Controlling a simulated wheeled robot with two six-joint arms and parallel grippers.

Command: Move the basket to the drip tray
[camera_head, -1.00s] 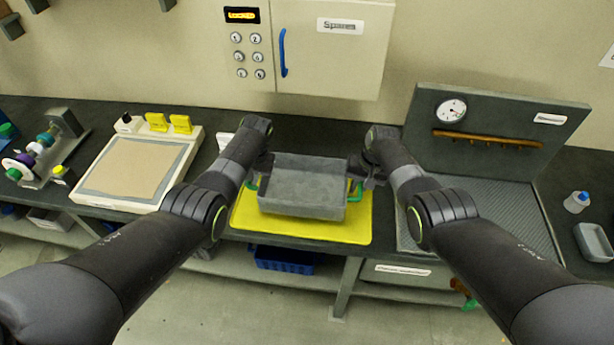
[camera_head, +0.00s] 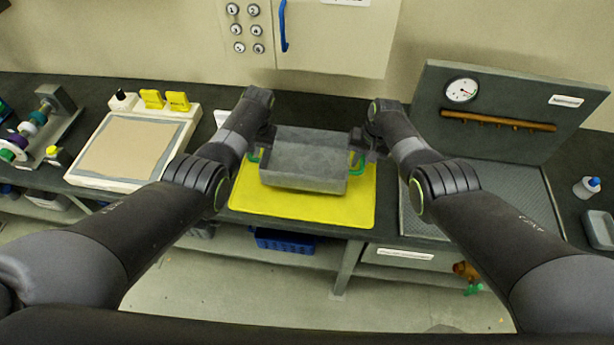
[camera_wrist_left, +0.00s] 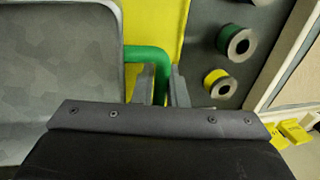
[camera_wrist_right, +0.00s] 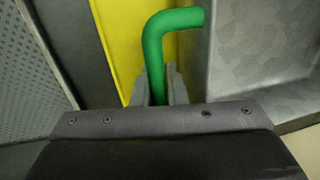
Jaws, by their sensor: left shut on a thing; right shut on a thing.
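The grey metal basket (camera_head: 305,178) has a green handle at each end and appears raised above the yellow mat (camera_head: 300,212) in the head view. My left gripper (camera_head: 260,151) is shut on its left green handle (camera_wrist_left: 147,54). My right gripper (camera_head: 368,152) is shut on its right green handle (camera_wrist_right: 172,22). The basket looks about level. The grey perforated tray surface (camera_head: 413,212), which appears to be the drip tray, lies to the right of the mat, in front of an upright gauge panel. My right arm hides part of it.
The gauge panel (camera_head: 505,90) stands behind the tray, with a copper pipe (camera_head: 498,121). A small bottle (camera_head: 588,187) and a grey dish (camera_head: 598,230) are at the far right. A framed board (camera_head: 130,150) lies left. A wall cabinet (camera_head: 340,35) hangs above the counter.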

